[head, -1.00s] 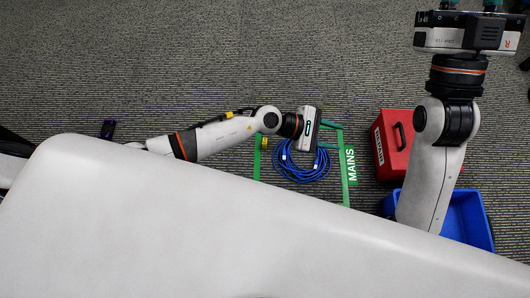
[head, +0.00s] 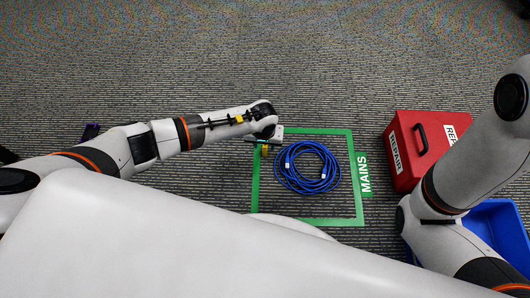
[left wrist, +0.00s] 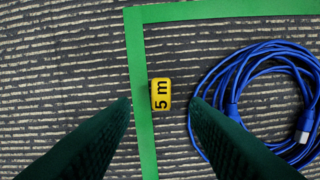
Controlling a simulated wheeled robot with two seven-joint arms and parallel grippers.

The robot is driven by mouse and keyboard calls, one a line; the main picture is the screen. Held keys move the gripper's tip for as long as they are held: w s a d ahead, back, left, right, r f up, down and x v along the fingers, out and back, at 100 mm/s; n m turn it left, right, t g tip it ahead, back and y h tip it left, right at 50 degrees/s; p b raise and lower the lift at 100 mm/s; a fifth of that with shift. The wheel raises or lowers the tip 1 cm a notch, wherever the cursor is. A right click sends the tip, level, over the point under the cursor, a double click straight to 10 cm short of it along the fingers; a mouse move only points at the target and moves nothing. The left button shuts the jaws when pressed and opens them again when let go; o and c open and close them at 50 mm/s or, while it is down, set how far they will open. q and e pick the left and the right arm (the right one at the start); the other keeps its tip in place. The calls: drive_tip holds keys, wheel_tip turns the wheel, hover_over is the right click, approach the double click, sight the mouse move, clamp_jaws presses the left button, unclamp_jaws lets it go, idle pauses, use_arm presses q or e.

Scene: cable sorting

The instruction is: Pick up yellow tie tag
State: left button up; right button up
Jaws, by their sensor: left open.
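The yellow tie tag (left wrist: 161,94), marked "5 m", lies on the carpet right beside the inner edge of the green tape. In the head view the tag (head: 264,150) shows as a small yellow spot at the left side of the taped square. My left gripper (head: 266,139) is over it, pointing down. In the left wrist view its open dark green fingers (left wrist: 160,104) stand on either side of the tag, with nothing between them but the tag below. I cannot tell how high the fingertips are. My right arm shows at the right; its gripper is out of frame.
A coiled blue cable (head: 307,167) lies inside the green taped square (head: 355,185) marked MAINS, close to the right finger in the left wrist view. A red REPAIR box (head: 408,150) and a blue bin (head: 500,220) stand to the right. Carpet behind is clear.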

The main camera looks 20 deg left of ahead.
sight(265, 147)
use_arm(q)
drive_tip(key=shift+w+f+b, duration=0.1)
drive_tip(key=shift+f+b, duration=0.25)
drive_tip(key=shift+f, duration=0.15)
drive_tip(key=f+b, duration=0.2)
drive_tip(key=w+f+b, duration=0.1)
drive_tip(key=f+b, duration=0.1)
drive_tip(key=shift+f, duration=0.2)
clamp_jaws()
